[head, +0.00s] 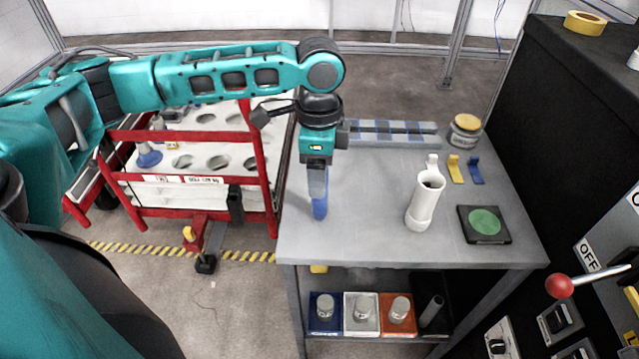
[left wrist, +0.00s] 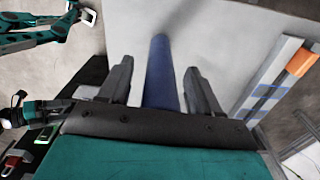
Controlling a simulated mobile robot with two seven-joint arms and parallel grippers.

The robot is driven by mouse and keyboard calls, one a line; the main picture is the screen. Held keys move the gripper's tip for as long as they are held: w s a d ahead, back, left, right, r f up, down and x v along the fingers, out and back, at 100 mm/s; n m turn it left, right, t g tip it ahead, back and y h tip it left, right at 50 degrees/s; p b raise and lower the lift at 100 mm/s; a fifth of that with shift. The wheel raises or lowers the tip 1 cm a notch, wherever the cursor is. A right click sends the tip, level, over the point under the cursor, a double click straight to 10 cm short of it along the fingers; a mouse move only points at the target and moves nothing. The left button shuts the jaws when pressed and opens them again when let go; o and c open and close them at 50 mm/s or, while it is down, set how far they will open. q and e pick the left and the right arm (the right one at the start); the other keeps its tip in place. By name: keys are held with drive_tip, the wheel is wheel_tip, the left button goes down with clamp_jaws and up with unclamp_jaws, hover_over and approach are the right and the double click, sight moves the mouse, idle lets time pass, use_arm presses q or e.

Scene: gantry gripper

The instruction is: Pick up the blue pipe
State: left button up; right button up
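The blue pipe (head: 320,207) stands on the left part of the grey table, under my left gripper (head: 317,183). The gripper points down at it, and its fingers hide part of the pipe in the head view. In the left wrist view the blue pipe (left wrist: 161,75) lies between the two spread grey fingers of my left gripper (left wrist: 158,82), with a gap on each side. The left gripper is open.
The grey table (head: 370,228) also carries a white pipe-like holder (head: 425,203), a green-topped black pad (head: 485,223), a yellow-lidded jar (head: 465,131), small yellow and blue hooks, and a blue-grey strip (head: 392,132) at the back. A red-framed cart (head: 270,170) stands left of the table.

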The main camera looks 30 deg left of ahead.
use_arm(q)
drive_tip(key=c, duration=1.1)
drive_tip(key=shift+r, duration=0.1)
